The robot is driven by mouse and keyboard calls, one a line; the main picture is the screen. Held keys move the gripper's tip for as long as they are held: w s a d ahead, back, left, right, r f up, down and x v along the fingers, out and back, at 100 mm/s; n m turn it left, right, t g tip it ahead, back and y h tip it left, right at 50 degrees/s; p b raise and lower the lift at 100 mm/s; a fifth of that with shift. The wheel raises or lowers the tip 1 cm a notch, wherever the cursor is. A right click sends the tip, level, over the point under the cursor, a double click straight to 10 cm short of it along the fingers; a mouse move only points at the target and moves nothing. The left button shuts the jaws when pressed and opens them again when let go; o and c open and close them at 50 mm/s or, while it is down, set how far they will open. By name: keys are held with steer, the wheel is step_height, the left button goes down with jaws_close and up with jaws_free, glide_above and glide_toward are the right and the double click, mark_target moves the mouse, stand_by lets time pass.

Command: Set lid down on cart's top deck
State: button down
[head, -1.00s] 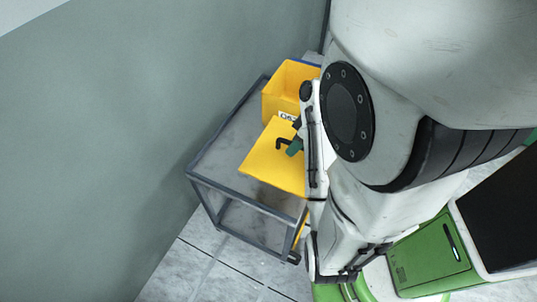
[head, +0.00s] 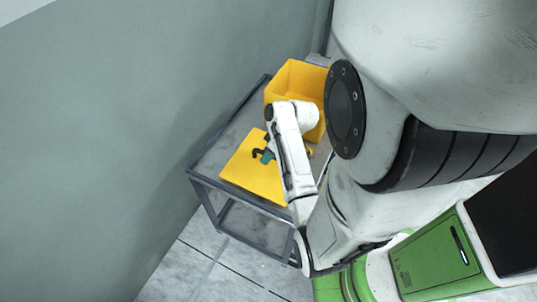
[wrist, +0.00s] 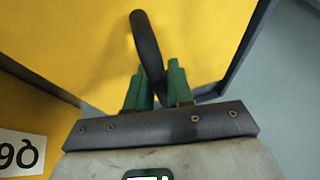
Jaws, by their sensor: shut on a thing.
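The yellow lid (head: 244,178) is a flat square plate with a black handle (head: 257,154). My gripper (head: 267,157), with green fingers, is shut on the handle. In the wrist view the dark curved handle (wrist: 147,45) rises between the green fingers (wrist: 157,88), with the yellow lid (wrist: 205,45) behind it. The lid is over the near part of the grey cart's top deck (head: 232,133). I cannot tell whether it touches the deck. My arm hides the lid's right part.
An open yellow bin (head: 290,78) stands on the deck's far end; its white label (wrist: 20,152) shows in the wrist view. A grey wall (head: 120,130) runs along the cart's left side. A bare strip of deck lies left of the lid.

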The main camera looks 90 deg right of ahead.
steer(key=shift+f, duration=0.15)
steer(key=c, duration=1)
jaws_free()
steer(key=p+v, duration=0.1)
steer(key=v, duration=1.1)
steer(key=w+a+f+n+g+y, duration=0.1)
steer(key=w+a+f+n+g, duration=0.15)
steer(key=w+a, duration=0.95)
steer(key=w+a+f+n+g, duration=0.1)
steer(key=w+a+n, duration=0.2)
steer(key=a, duration=1.1)
steer(key=shift+w+a+f+h, duration=0.2)
steer(key=shift+w+a+h, duration=0.1)
steer(key=shift+w+h, duration=0.15)
steer(key=shift+g, duration=0.25)
